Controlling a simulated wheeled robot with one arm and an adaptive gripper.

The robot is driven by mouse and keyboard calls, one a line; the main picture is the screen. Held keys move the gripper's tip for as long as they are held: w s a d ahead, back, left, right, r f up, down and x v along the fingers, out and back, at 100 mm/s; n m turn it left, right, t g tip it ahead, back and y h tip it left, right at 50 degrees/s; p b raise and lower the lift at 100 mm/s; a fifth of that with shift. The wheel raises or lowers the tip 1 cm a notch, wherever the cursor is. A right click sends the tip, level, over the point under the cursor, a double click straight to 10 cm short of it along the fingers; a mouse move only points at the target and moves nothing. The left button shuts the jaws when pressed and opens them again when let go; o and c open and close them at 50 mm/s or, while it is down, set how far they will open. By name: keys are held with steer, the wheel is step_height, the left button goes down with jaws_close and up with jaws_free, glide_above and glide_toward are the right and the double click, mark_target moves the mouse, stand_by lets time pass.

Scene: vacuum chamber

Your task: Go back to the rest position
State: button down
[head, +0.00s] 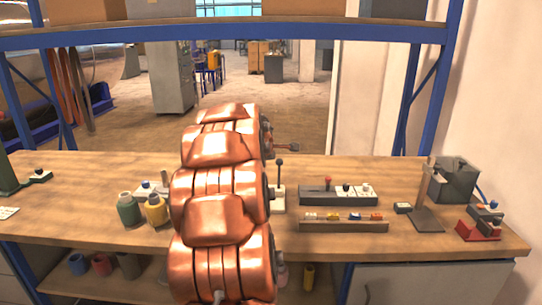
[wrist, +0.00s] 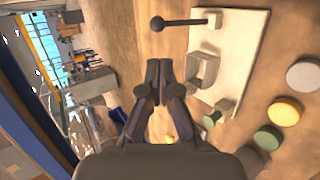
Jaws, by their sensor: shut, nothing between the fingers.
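My gripper (wrist: 158,78) shows in the wrist view, with its two dark fingers together and nothing between them. It is above the wooden workbench, left of a white plate (wrist: 245,45) that carries a black ball-ended lever (wrist: 183,22) and a grey bracket (wrist: 204,69). I cannot tell its height or whether it touches anything. In the head view a copper-coloured jointed column, which looks like my arm, fills the middle and hides the gripper.
The wooden workbench (head: 90,180) holds a green jar (head: 129,210), a yellow jar (head: 156,211), a grey switch box (head: 338,194), a rack of small coloured parts (head: 343,223) and a stand (head: 427,205). A blue shelf frame (head: 300,32) spans above.

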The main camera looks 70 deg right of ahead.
stand_by(0.4)
steer(key=w+a+f+m+y, duration=0.15)
steer(key=w+a, duration=0.35)
steer(key=a, duration=0.7)
steer(key=w+a+f+t+y, duration=0.1)
steer(key=w+a+f+y, duration=0.2)
steer(key=a, duration=0.9)
steer(key=w+a+f+m+y, duration=0.15)
steer(key=w+a, duration=0.45)
steer(key=a, duration=0.6)
steer(key=s+a+f+g+y, duration=0.1)
steer(key=s+a, duration=0.5)
steer(key=a, duration=0.4)
steer(key=s+a+f+g+y+p, duration=0.1)
steer(key=s+a, duration=0.4)
steer(key=a, duration=0.5)
steer(key=s+a+f+g+y, duration=0.1)
steer(key=s+a+f+y, duration=0.1)
steer(key=s+a, duration=0.4)
steer(key=a, duration=0.4)
steer(key=shift+s+a+n+g+y+p, duration=0.3)
steer(key=shift+s+a+n+y, duration=0.05)
steer(key=shift+a+n+y, duration=0.05)
steer(key=shift+f, duration=0.1)
